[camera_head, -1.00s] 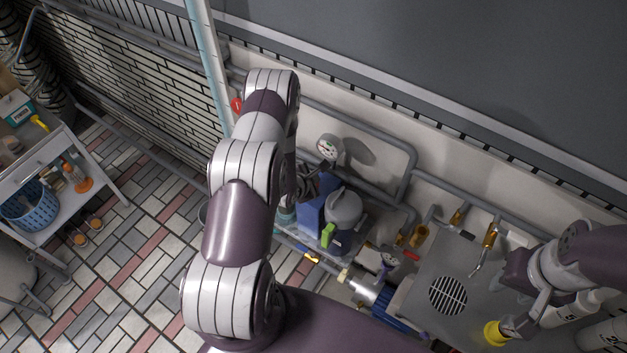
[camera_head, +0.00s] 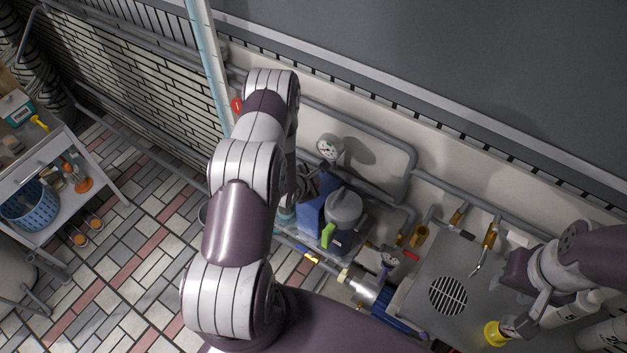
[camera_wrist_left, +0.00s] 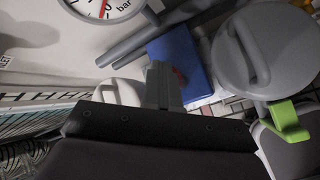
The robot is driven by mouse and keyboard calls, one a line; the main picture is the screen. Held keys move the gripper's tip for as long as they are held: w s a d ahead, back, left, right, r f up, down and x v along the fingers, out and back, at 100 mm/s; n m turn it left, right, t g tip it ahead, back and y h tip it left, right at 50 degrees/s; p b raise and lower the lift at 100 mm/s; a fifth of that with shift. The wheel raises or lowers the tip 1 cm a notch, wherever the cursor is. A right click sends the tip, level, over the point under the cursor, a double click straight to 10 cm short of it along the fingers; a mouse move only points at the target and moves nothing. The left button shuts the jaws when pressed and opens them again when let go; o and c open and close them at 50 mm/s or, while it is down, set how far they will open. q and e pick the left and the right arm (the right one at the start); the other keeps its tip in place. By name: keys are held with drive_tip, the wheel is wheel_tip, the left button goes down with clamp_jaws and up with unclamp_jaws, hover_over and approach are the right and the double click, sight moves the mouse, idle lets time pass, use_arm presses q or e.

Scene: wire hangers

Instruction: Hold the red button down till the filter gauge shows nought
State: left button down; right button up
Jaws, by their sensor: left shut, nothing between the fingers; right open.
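My left gripper (camera_head: 308,182) is shut and empty, above the blue box (camera_head: 312,212) beside the pipes. In the left wrist view its closed fingertips (camera_wrist_left: 163,85) are in front of the blue box (camera_wrist_left: 182,60). A small red part (camera_wrist_left: 180,76), perhaps the red button, shows just beside the fingertips and is mostly hidden by them. Whether they touch it I cannot tell. A round white gauge (camera_head: 328,148) is on the wall pipe; in the wrist view its dial (camera_wrist_left: 103,8), marked "bar", is cut off, with a red needle. My right gripper (camera_head: 514,325) is open at lower right.
A grey round-lidded canister (camera_head: 343,207) with a green clip (camera_head: 328,235) stands right of the blue box. A smaller gauge (camera_head: 388,260) and a blue-and-silver cylinder (camera_head: 372,295) are nearer. A yellow round object (camera_head: 494,334) is beside my right gripper. A trolley (camera_head: 70,190) stands left.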

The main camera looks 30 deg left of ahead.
idle(0.7)
use_arm(q)
drive_tip(key=shift+r+p, duration=0.75)
drive_tip(key=shift+r, duration=0.25)
drive_tip(key=shift+r, duration=0.1)
wheel_tip(320, 180, up, 5)
drive_tip(key=p, duration=0.4)
